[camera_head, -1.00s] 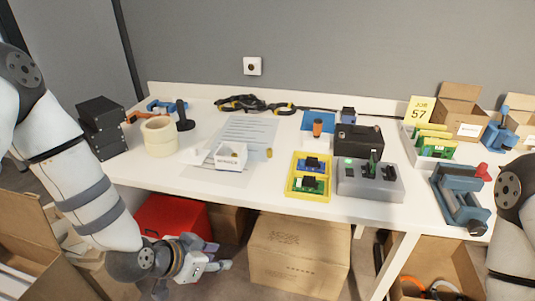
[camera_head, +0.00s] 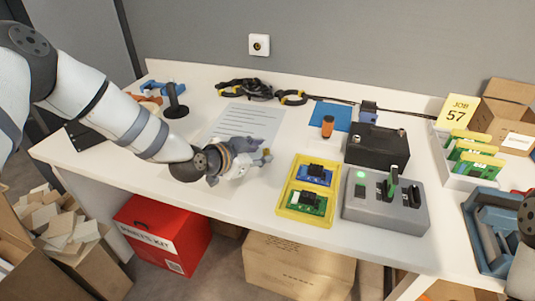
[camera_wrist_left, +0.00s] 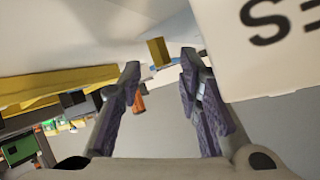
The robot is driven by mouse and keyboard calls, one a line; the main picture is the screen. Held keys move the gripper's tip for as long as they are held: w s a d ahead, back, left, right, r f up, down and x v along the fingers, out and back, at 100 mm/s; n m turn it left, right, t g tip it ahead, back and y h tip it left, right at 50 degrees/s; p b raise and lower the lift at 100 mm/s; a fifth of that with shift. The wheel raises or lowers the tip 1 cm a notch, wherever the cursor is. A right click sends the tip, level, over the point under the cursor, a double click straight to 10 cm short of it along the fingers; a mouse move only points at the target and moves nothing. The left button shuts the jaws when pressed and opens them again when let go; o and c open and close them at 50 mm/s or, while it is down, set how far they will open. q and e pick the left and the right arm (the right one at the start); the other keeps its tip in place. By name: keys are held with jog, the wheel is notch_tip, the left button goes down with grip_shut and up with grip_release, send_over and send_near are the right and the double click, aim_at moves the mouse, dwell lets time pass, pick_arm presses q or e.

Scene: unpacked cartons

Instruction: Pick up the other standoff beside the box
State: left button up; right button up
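A small brass-coloured standoff (camera_wrist_left: 158,50) shows in the left wrist view, just beyond the fingertips and between them. It also shows in the head view (camera_head: 267,155), at the right of my left gripper (camera_head: 256,153). The white box (camera_wrist_left: 265,45) with dark lettering fills the upper right of the wrist view, close beside the right-hand finger. In the head view the gripper and wrist mostly hide this box. My left gripper (camera_wrist_left: 160,70) is open, its fingers apart with nothing between the pads. My right gripper is out of view; only part of that arm shows at the right edge.
A yellow tray (camera_head: 281,202) with circuit boards lies right of the left gripper, beside a grey fixture (camera_head: 355,212) with a green light. A black box (camera_head: 377,147) and an orange-topped item (camera_head: 328,126) stand behind. A paper sheet (camera_head: 245,115) lies behind the gripper.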

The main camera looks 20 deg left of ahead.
aim_at(266, 154)
pick_arm(q)
jog(key=x, duration=0.2)
jog(key=shift+d+f, duration=0.1)
jog(key=shift+f, duration=0.3)
jog(key=shift+r, duration=0.2)
grip_shut()
